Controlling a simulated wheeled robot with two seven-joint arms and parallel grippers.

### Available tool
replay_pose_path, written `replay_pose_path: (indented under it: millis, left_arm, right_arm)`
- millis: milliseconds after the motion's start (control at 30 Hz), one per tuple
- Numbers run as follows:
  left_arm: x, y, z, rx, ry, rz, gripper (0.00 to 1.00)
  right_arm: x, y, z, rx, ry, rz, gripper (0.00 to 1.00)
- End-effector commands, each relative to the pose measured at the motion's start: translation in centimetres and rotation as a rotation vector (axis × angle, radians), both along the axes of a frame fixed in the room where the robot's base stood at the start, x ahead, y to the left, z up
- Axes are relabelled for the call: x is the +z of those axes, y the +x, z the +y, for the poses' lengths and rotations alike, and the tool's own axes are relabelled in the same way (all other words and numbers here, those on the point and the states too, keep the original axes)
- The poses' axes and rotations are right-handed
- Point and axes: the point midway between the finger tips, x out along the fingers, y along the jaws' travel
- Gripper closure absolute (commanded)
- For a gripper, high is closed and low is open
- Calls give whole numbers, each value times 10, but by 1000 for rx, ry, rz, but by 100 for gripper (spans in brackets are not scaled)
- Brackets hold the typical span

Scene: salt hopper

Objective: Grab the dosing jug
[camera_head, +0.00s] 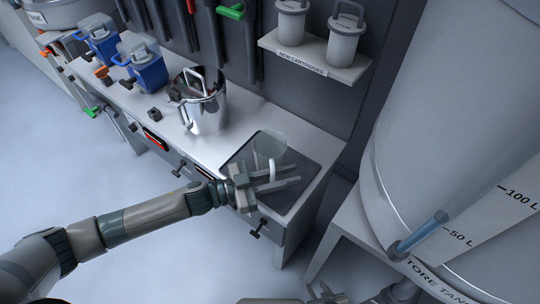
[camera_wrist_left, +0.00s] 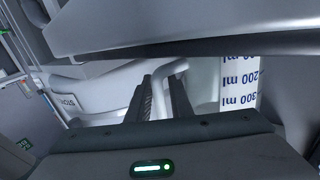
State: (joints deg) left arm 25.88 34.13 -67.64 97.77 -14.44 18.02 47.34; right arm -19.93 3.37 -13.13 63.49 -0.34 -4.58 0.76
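The dosing jug (camera_head: 268,146) is a clear jug with a pale handle, upright on a dark mat (camera_head: 303,166) at the near end of the bench. In the left wrist view its white scale strip (camera_wrist_left: 240,85) with ml marks shows at the right. My left gripper (camera_head: 288,183) is low in front of the jug. In the left wrist view its two fingers (camera_wrist_left: 164,95) stand on either side of the pale handle (camera_wrist_left: 159,88). I cannot tell whether they press on it. My right gripper (camera_head: 326,290) shows only partly at the bottom edge.
A shiny metal pot (camera_head: 208,108) stands behind the jug, with blue-handled devices (camera_head: 147,71) farther left. A big tank (camera_head: 440,130) fills the right. The floor at left is clear.

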Motion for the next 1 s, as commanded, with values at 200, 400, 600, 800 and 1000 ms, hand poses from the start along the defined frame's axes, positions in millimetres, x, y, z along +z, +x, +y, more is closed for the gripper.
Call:
replay_pose_path:
  millis: [200, 400, 600, 800, 1000]
  left_arm:
    - [0, 0, 0, 0, 0, 0, 86]
    - [0, 0, 0, 0, -1, 0, 100]
    - [1, 0, 0, 0, -1, 0, 100]
    - [10, 0, 0, -2, -2, -3, 100]
    - [35, 0, 0, -2, -1, -4, 100]
  right_arm:
    - [0, 0, 0, -1, -1, 0, 69]
    - [0, 0, -1, 0, -2, 1, 69]
    - [0, 0, -1, -1, -1, 1, 69]
    - [0, 0, -1, -1, -1, 3, 69]
    - [-2, 0, -1, -1, -4, 9, 69]
